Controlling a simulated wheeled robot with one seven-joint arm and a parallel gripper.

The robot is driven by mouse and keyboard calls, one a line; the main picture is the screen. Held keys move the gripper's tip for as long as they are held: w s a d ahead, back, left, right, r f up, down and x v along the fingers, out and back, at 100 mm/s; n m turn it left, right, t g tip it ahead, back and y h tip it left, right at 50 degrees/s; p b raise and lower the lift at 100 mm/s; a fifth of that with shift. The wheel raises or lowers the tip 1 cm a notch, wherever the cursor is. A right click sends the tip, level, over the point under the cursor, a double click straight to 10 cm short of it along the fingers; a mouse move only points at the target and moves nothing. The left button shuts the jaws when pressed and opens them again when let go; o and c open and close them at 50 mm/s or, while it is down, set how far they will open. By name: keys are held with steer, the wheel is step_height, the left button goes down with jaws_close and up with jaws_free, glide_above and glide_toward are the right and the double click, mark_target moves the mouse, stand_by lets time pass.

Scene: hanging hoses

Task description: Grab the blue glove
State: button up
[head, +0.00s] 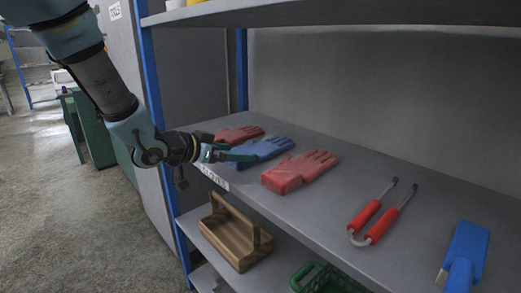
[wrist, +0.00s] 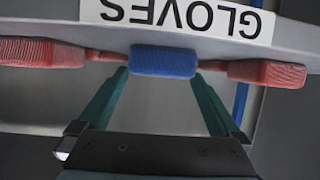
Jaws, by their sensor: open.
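The blue glove (head: 262,149) lies flat on the grey shelf (head: 345,205), between two red gloves, with its fingers pointing to the back right. In the wrist view its blue cuff end (wrist: 163,61) faces me between my fingertips. My gripper (head: 237,156) is at the shelf's front edge beside the blue glove and covers part of its cuff in the head view. In the wrist view my two green fingers (wrist: 160,88) are spread apart with nothing between them but the view of the cuff beyond.
One red glove (head: 294,171) lies close on the right, another red glove (head: 238,134) on the left. Red-handled tool (head: 372,222) and a blue-handled tool (head: 467,252) lie further right. A GLOVES label (wrist: 190,16) marks the shelf edge. A wooden carrier (head: 232,240) and green basket (head: 325,280) are below.

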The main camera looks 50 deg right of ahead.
steer(key=shift+x, duration=0.8)
steer(key=shift+c, duration=0.2)
steer(key=c, duration=1)
